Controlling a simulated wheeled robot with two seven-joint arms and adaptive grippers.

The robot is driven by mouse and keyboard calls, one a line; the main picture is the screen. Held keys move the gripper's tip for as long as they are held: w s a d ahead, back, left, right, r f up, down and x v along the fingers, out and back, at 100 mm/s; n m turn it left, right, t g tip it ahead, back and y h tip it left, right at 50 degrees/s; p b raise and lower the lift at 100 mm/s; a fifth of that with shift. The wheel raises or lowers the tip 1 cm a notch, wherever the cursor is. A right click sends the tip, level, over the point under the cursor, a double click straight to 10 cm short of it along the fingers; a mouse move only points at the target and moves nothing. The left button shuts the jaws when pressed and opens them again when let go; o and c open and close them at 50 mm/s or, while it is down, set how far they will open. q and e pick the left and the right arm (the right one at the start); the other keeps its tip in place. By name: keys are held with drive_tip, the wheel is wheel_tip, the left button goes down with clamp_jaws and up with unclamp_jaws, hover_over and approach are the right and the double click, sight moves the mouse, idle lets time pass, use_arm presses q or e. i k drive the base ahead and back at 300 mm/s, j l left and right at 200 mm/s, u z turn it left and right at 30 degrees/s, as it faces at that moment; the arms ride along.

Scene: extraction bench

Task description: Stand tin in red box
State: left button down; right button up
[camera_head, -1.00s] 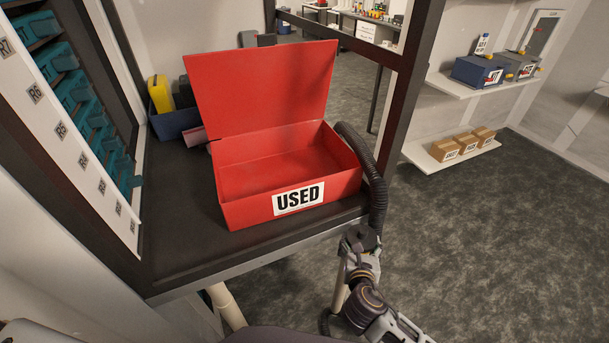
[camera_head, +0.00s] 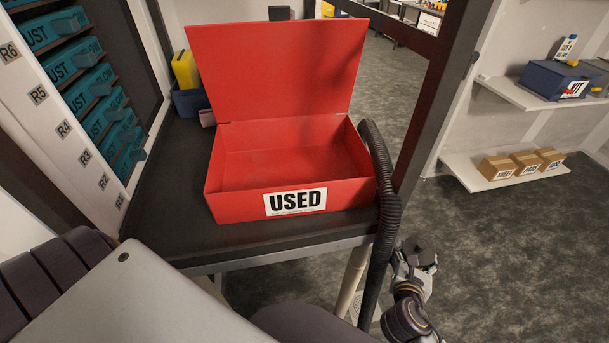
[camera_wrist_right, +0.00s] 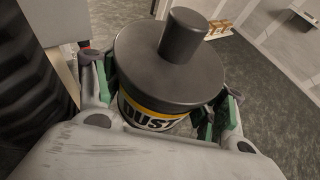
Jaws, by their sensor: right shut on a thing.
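The red box (camera_head: 228,205) stands on the dark bench with its lid raised at the back. It has a "USED" label on its front, and its visible inside is empty. My right gripper (camera_head: 420,257) is to the right of the box, beyond the bench edge and lower than the box. In the right wrist view the tin (camera_wrist_right: 150,117), with a dark grey knobbed lid and a yellow and black "DUST" label, sits between the green-lined fingers of my right gripper (camera_wrist_right: 166,108), which is shut on it. My left gripper is not in view.
A black ribbed hose (camera_head: 385,215) hangs by the box's right side, between it and my right gripper. A dark upright post (camera_head: 435,95) rises behind. Teal bins (camera_head: 85,85) line the left rack. A yellow item (camera_head: 185,70) stands behind the box. Shelves (camera_head: 505,170) hold small cartons.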

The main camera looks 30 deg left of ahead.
sight(261, 179)
drive_tip(key=i+l+u, duration=0.4)
drive_tip(key=l+u, duration=0.15)
drive_tip(key=i+l+u, duration=0.15)
drive_tip(key=l+u, duration=0.15)
drive_tip(key=l, duration=0.15)
